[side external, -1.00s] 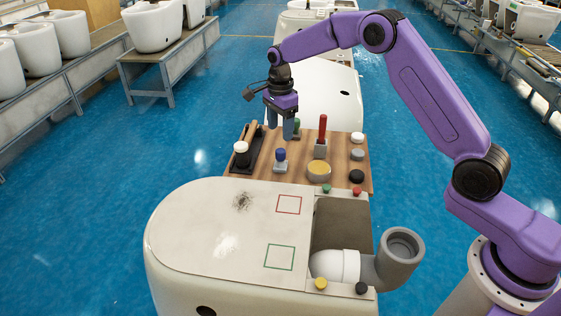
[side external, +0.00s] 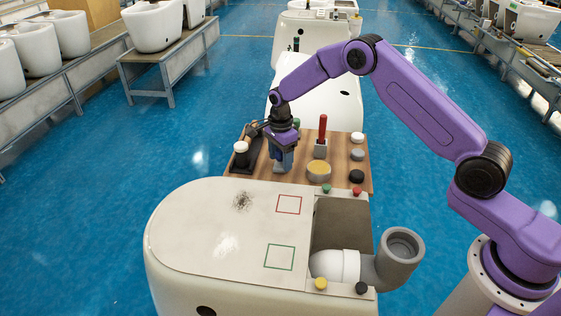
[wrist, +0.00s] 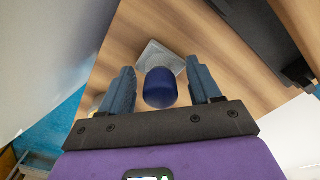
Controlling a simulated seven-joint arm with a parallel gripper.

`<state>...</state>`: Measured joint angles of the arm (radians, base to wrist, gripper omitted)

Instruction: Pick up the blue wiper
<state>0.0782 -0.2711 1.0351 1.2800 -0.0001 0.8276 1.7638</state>
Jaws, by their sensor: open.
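The blue wiper has a dark blue rounded knob (wrist: 160,88) on a pale grey square base (wrist: 160,55). It stands on the wooden board (wrist: 125,50). In the wrist view the knob lies between the two fingers of my gripper (wrist: 163,87), with a gap visible on each side. My gripper is open and has not closed on it. In the side view my gripper (side external: 283,162) is low over the board, and its fingers mostly hide the wiper.
A black holder with a white-topped item (side external: 241,150) stands to the left. Several small round pieces line the board's right edge. The white toilet body (side external: 200,235) is in front.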

